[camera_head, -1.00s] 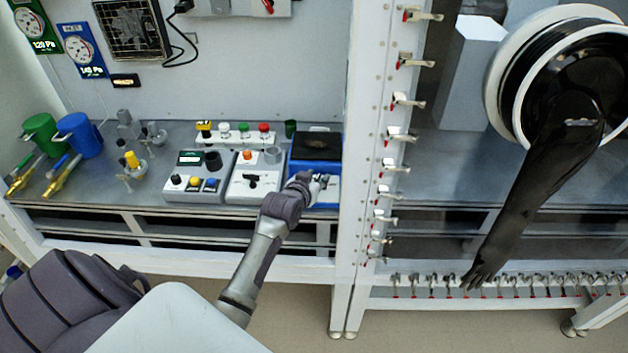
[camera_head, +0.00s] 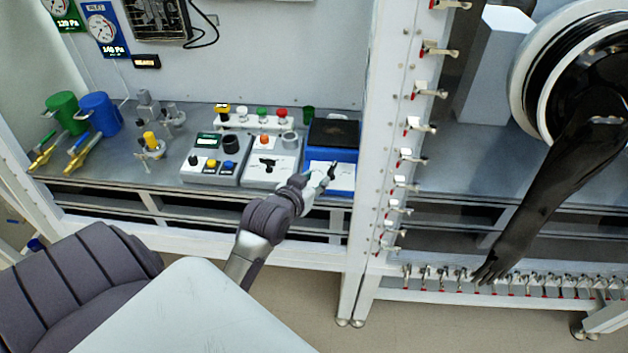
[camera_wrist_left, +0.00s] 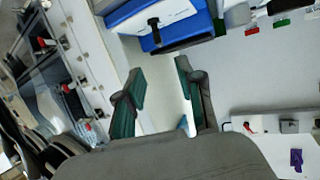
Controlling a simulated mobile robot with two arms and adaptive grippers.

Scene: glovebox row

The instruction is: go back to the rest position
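My left gripper (camera_head: 320,174) is in front of the bench, at the lower left of the blue box with a white front (camera_head: 334,139). In the left wrist view its two green-padded fingers (camera_wrist_left: 161,72) stand apart with nothing between them. The blue box also shows in that view (camera_wrist_left: 128,14), beyond the fingertips, with a dark handle-like part (camera_wrist_left: 154,30) on its white face. The fingers look clear of it. My right gripper is in neither view.
Grey control boxes (camera_head: 214,157) with knobs and buttons stand left of the blue box. Green (camera_head: 62,113) and blue (camera_head: 101,115) mugs are farther left. A white post with clamps (camera_head: 395,130) rises at the right. A black glove (camera_head: 540,200) hangs beyond it from a round port.

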